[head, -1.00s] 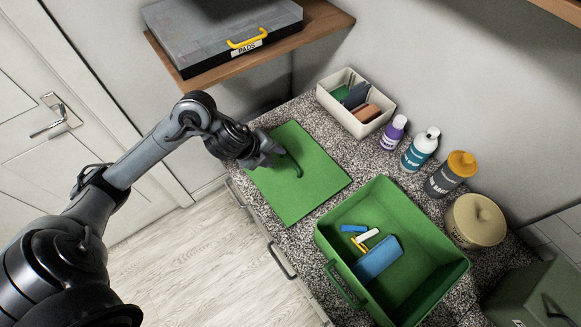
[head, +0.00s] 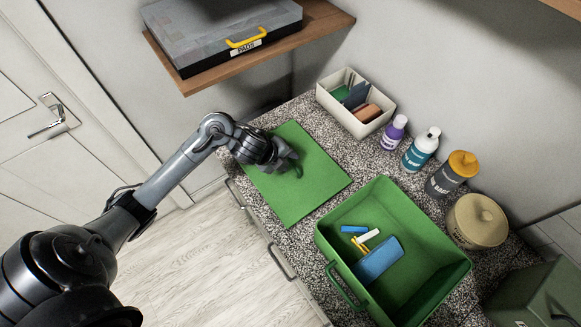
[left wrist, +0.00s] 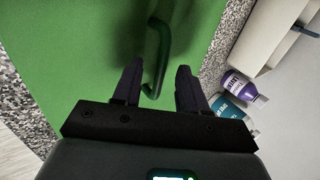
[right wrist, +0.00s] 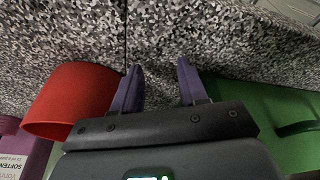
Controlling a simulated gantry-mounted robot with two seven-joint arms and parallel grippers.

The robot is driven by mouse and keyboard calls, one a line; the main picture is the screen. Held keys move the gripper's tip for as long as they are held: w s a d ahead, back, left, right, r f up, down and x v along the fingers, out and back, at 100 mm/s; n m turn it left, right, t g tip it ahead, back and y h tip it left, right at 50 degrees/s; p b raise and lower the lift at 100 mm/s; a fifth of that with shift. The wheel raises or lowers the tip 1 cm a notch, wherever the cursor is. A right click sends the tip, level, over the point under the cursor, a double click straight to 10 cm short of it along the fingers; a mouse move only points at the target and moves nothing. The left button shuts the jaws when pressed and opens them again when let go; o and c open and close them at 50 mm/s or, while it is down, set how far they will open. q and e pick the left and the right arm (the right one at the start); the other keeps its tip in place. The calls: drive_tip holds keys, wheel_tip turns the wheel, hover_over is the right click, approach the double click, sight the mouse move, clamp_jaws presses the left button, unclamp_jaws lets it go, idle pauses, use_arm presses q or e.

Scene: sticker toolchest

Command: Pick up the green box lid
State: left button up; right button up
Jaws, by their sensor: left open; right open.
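The green box lid (head: 312,188) lies flat on the speckled counter. My left gripper (head: 287,164) is over the lid's far half, hiding part of its handle. In the left wrist view, the lid (left wrist: 75,45) fills most of the picture. Its dark green handle (left wrist: 158,50) runs down toward the gap between the open fingers of my left gripper (left wrist: 159,68); whether they touch it I cannot tell. My right gripper (right wrist: 159,66) is open and empty above the counter, seen only in the right wrist view.
The green box (head: 415,215) stands open to the lid's right, with a blue block (head: 379,260) and small pieces inside. Behind are a white bin (head: 345,117), several bottles and a beige canister (head: 476,222). A wooden shelf (head: 328,24) holds a case. A red cylinder (right wrist: 72,98) is near my right gripper.

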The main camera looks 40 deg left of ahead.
use_arm(q)
clamp_jaws()
drive_tip(key=shift+r, duration=0.2)
idle(0.3)
